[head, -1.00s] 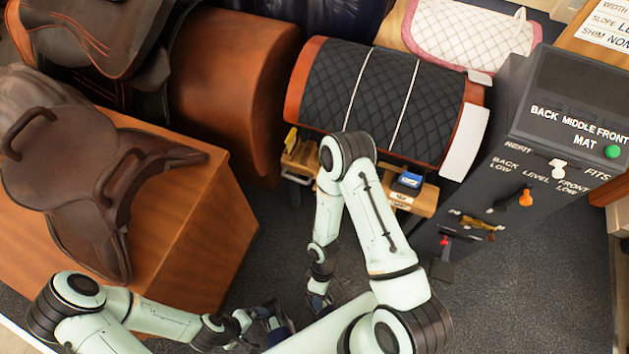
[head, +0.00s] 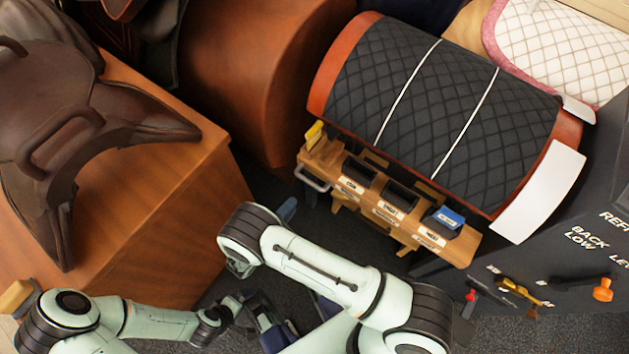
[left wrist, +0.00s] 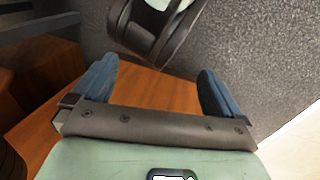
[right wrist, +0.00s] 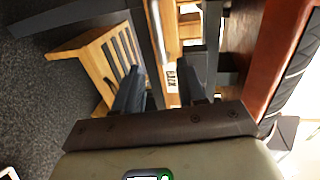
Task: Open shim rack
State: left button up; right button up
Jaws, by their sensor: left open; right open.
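The shim rack (head: 382,203) is a wooden unit below the dark quilted pad, with dark labelled bins on top and a blue box (head: 443,221) at its right end. A metal handle (head: 312,178) sits at its left end. My right gripper (head: 287,209) is left of and below the rack, mostly hidden behind my arm. In the right wrist view my right gripper (right wrist: 163,85) is open, with rack wood and a metal bar (right wrist: 166,30) beyond its fingers; contact cannot be told. My left gripper (left wrist: 157,88) is open and empty, low in the head view (head: 270,322).
A brown saddle (head: 60,150) rests on a wooden block (head: 190,210) at left. The quilted pad (head: 440,110) lies over a brown form above the rack. A dark panel with levers (head: 560,275) stands at right. Grey floor shows between block and rack.

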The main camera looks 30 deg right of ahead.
aim_at(312, 183)
jog(key=b+x, duration=0.1)
jog(key=x, duration=1.1)
jog(key=shift+s+d, duration=0.1)
jog(key=shift+d, duration=0.05)
grip_shut()
